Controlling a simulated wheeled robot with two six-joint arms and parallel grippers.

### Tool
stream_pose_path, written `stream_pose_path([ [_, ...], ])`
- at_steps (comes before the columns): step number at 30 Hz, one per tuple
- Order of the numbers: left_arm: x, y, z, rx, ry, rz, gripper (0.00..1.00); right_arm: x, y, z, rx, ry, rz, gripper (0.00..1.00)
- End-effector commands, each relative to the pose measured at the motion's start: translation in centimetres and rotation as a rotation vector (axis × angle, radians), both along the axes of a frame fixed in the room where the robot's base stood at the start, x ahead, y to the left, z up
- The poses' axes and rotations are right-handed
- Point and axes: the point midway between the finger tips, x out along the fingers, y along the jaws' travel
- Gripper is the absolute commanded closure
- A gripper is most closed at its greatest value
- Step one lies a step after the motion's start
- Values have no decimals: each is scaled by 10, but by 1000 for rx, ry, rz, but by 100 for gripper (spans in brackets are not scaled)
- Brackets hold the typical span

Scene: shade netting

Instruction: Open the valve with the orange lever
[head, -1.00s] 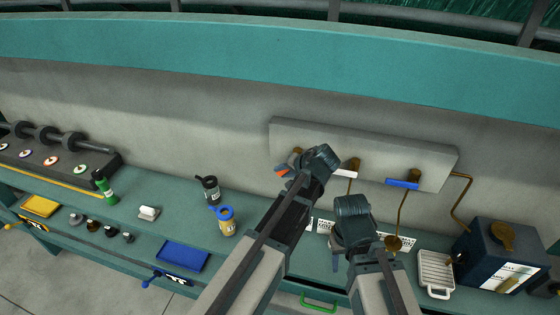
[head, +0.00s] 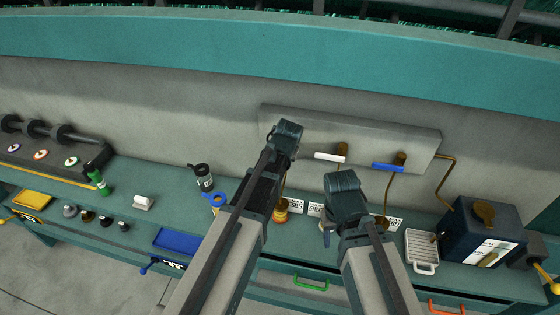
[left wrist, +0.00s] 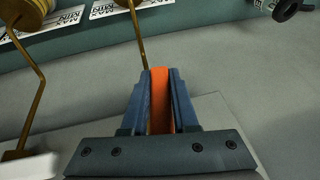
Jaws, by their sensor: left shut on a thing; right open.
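The orange lever (left wrist: 160,100) shows in the left wrist view, between the two blue fingers of my left gripper (left wrist: 160,78), which is shut on it. In the head view my left gripper (head: 284,138) is at the left end of the grey valve panel (head: 420,147) and hides the orange lever and its valve. A white lever (head: 330,157) and a blue lever (head: 388,167) sit to the right on the same panel, both roughly level. My right gripper (head: 327,230) is open and points down over the bench, below the panel.
Brass pipes (head: 445,185) run down from the panel. A dark box (head: 485,230) and a white tray (head: 422,250) stand at the right of the bench.

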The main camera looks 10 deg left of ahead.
Motion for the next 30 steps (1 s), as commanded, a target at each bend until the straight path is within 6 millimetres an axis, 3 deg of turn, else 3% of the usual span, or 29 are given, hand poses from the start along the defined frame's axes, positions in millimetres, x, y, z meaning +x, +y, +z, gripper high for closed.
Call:
stream_pose_path([
  [11, -1, 0, 0, -3, 4, 1, 100, 0, 0, 0, 0, 0, 0, 50],
  [12, -1, 0, 0, -3, 4, 1, 67, 0, 0, 0, 0, 0, 0, 50],
  [16, -1, 0, 0, -2, 3, 1, 44, 0, 0, 0, 0, 0, 0, 50],
  [25, -1, 0, 1, -2, 1, 0, 43, 0, 0, 1, 0, 0, 0, 50],
  [30, -6, -2, 15, -2, 1, -1, 43, 0, 0, 15, 1, 0, -6, 50],
])
